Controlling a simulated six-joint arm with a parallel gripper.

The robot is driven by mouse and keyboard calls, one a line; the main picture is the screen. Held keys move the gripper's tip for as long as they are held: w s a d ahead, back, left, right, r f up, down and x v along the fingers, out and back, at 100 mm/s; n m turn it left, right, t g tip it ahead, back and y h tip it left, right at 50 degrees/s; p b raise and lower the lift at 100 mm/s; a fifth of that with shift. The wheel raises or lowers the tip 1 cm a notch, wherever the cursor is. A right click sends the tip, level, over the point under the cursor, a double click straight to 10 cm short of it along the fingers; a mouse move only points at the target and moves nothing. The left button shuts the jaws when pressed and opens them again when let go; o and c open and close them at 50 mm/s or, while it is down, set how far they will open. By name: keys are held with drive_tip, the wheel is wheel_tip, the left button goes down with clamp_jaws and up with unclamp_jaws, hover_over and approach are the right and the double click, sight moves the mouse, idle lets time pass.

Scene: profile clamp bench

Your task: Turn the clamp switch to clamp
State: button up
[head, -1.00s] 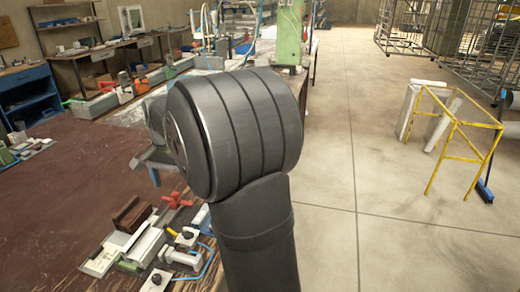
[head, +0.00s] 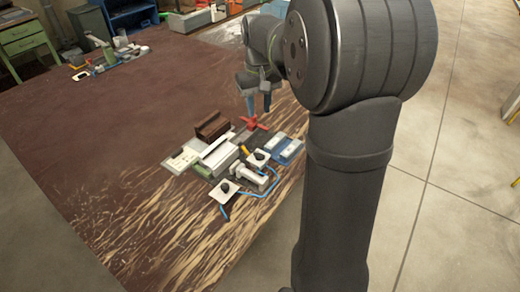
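The clamp bench fixture (head: 217,154) sits near the table's right edge in the head view. Two white plates with black knobs, a nearer one (head: 225,187) and a farther one (head: 259,156), stand at its front and right; I cannot read any marking that tells which is the clamp switch. A red handle (head: 252,123) is at the fixture's back. My gripper (head: 259,109) points down just behind and above the red handle, apart from the knobs. Its two fingers show a gap with nothing visible between them.
A dark brown block (head: 212,126) and a pale metal profile (head: 219,155) lie on the fixture. A blue hose (head: 267,188) runs by the knobs. The worn table (head: 110,150) is clear to the left; another device (head: 117,52) stands far left.

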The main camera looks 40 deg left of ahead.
drive_tip(key=n, duration=0.6)
approach(259, 154)
wheel_tip(259, 154, down, 8)
drive_tip(key=shift+f, duration=0.25)
drive_tip(key=shift+c, duration=0.4)
clamp_jaws()
